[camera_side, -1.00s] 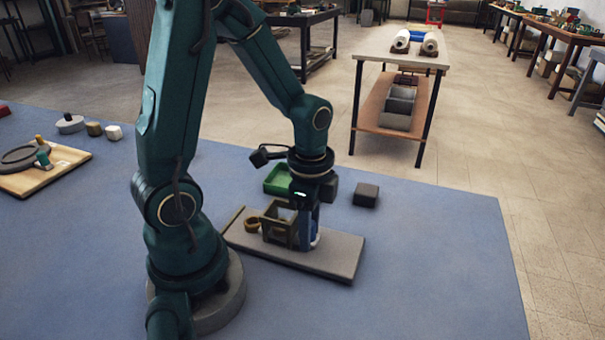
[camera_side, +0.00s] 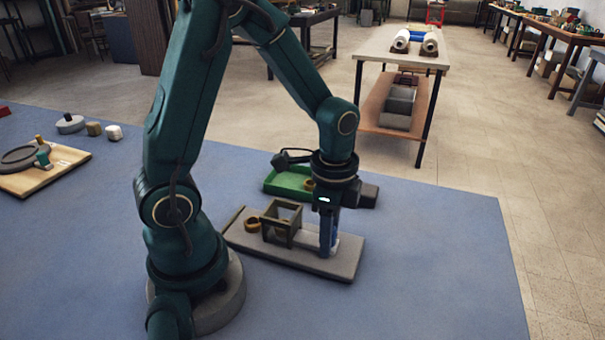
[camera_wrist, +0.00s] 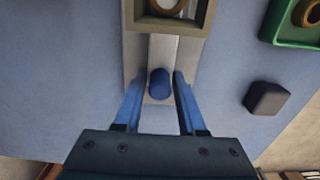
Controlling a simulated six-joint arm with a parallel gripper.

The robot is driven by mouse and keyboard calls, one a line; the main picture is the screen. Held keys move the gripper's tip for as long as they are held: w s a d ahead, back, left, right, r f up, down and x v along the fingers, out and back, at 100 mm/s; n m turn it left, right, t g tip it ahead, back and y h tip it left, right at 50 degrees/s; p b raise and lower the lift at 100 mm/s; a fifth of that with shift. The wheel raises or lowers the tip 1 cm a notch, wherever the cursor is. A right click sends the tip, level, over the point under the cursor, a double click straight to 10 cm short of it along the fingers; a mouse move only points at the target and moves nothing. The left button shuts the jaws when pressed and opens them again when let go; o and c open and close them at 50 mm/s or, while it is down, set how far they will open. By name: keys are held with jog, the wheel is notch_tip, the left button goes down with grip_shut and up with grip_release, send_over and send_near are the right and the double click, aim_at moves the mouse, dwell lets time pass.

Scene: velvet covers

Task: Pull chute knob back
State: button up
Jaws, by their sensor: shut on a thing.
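A blue chute knob (camera_wrist: 160,83) stands upright on a pale slide track, between the two blue fingers of my gripper (camera_wrist: 160,74) in the wrist view. My gripper is shut on the knob. In the side view my gripper (camera_side: 328,240) is low over the right part of a grey board (camera_side: 235,230), and its fingers hide the knob. The chute's open olive frame (camera_side: 283,224) stands on the board to the left, apart from my fingers. It also shows at the top of the wrist view (camera_wrist: 138,18). A brass ring (camera_side: 252,224) shows at the frame's left.
A green tray (camera_side: 275,186) with a brass ring (camera_side: 309,184) lies behind the board. A dark block (camera_wrist: 267,98) lies on the blue cover, right of the board in the wrist view. A wooden board with a round dark part (camera_side: 50,178) lies far left. The cover's right side is clear.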

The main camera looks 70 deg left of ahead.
aim_at(350, 254)
jog(key=shift+w+d, duration=1.35)
jog(key=shift+w, duration=0.05)
jog(key=o, duration=1.5)
jog(key=shift+c, duration=0.2)
notch_tip(350, 254, up, 7)
jog(key=shift+r, duration=0.1)
